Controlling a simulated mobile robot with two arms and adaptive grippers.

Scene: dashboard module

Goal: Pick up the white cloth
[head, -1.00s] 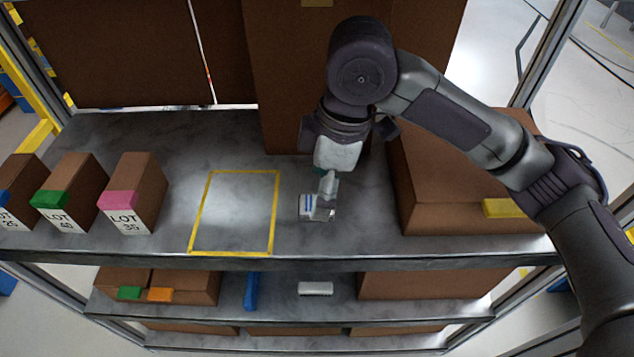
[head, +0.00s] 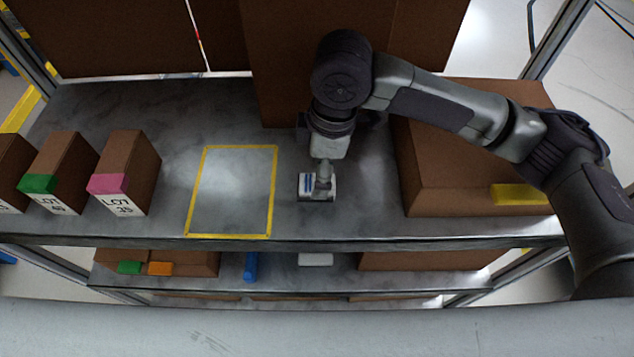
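The white cloth (head: 319,190) is a small folded piece with blue stripes on the top metal shelf, just right of the yellow taped rectangle. My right gripper (head: 325,168) points down over the cloth's back part, with its tip at or just above it. Its fingers are small and overlap in this view, so I cannot tell whether they are open, shut or touching the cloth. My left gripper is not in view.
The yellow taped rectangle (head: 233,190) on the shelf is empty. Several labelled brown boxes with coloured tabs, one pink-tabbed (head: 128,165), stand at left. A large brown box (head: 470,165) stands at right. A pale band (head: 300,328) crosses the bottom.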

